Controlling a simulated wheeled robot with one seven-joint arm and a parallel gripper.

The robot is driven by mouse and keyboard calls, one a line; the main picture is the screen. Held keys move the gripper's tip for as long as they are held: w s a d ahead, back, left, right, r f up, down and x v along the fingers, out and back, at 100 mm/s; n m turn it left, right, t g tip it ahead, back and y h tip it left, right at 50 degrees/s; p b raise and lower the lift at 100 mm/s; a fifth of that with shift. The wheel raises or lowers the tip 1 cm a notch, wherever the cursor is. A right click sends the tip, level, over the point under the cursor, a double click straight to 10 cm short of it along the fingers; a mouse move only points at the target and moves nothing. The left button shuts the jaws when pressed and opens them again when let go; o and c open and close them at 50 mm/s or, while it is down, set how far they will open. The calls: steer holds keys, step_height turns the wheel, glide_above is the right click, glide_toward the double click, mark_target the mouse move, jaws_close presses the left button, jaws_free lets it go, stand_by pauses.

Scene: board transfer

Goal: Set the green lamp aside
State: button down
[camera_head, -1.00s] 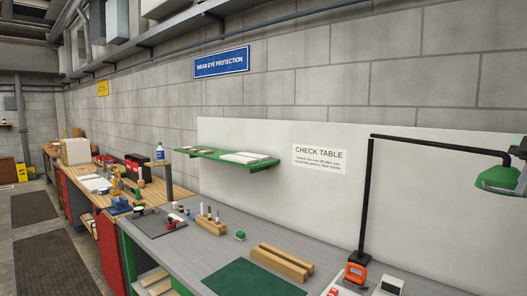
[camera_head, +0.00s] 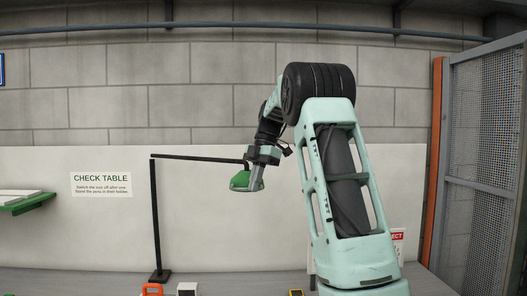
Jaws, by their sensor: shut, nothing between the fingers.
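The green lamp is a black upright post (camera_head: 154,215) on a dark square base, with a black arm reaching right to a green head (camera_head: 238,181). It stands on the table near the white backboard. My gripper (camera_head: 256,184) points downward at the right side of the lamp head and overlaps it in the picture. Its grey fingers are shut with nothing between them. I cannot tell whether they touch the head. The head's right part is hidden by the gripper.
A check table sign (camera_head: 101,184) is on the white backboard, left of the post. A green shelf (camera_head: 22,201) juts out at the far left. An orange item (camera_head: 152,289) and a white box (camera_head: 187,289) sit near the lamp base. A mesh fence (camera_head: 484,145) stands at right.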

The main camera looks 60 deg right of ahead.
step_height(320, 180, up, 8)
steer(key=w+d, duration=0.2)
steer(key=shift+d+r, duration=0.2)
steer(key=shift+r, duration=0.05)
stand_by(0.8)
